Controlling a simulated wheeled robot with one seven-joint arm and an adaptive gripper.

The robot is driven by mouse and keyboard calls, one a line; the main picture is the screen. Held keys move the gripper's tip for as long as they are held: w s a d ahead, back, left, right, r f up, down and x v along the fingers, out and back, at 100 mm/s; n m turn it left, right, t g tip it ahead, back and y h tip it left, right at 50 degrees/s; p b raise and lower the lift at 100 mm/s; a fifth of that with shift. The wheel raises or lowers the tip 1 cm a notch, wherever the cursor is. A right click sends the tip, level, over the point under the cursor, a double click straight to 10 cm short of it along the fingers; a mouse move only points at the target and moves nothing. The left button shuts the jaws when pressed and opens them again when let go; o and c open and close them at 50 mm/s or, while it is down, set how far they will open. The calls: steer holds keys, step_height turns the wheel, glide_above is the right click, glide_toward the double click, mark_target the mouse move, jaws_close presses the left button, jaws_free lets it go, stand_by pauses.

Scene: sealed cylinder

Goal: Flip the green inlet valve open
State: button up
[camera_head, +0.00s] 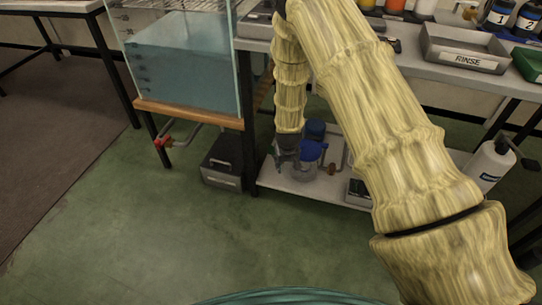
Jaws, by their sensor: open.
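I cannot make out a green inlet valve; it may be hidden behind my gripper and arm. My gripper (287,158) is dark and points down over the low shelf under the bench. It is open. It is just left of a clear container with a blue top (312,152), overlapping its left side in the picture; I cannot tell whether they touch. A darker blue round part (316,129) shows behind the container. A grey pipe with a small brownish-red fitting (331,170) stands to its right.
A water tank (185,65) on a wooden-edged stand is at the left, with a red-handled valve (163,142) below. A grey box (222,162) sits on the floor beside the low shelf (315,192). A RINSE tray (463,50) is on the bench. The green floor in front is clear.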

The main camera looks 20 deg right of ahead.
steer(key=t+b, duration=0.1)
steer(key=b, duration=0.7)
glide_toward(271, 146)
steer(key=shift+y, duration=0.3)
steer(key=b+x, duration=0.4)
steer(key=x, duration=0.4)
steer(key=shift+w+d+f+b, duration=0.1)
steer(key=shift+f+b, duration=0.2)
steer(key=shift+f, duration=0.05)
jaws_close()
